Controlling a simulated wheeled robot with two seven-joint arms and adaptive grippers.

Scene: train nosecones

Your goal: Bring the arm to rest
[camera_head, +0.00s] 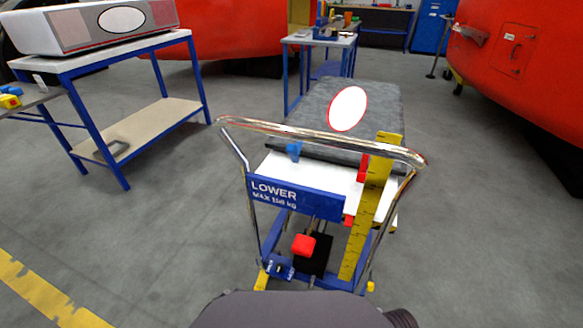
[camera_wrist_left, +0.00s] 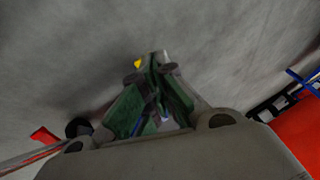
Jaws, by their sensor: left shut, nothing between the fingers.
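My left gripper (camera_wrist_left: 158,62) shows in the left wrist view with its green and grey fingers drawn together at the tips. Neither gripper appears in the head view, so I cannot place my left gripper against the cart there. My right gripper is not in view.
A lift cart (camera_head: 297,192) with a chrome handle (camera_head: 320,140) stands in front of me, bearing a dark grey panel (camera_head: 385,108). A workbench (camera_head: 110,60) stands left. Red train noses (camera_head: 510,85) stand right and behind. Floor (camera_head: 150,230) at left is clear.

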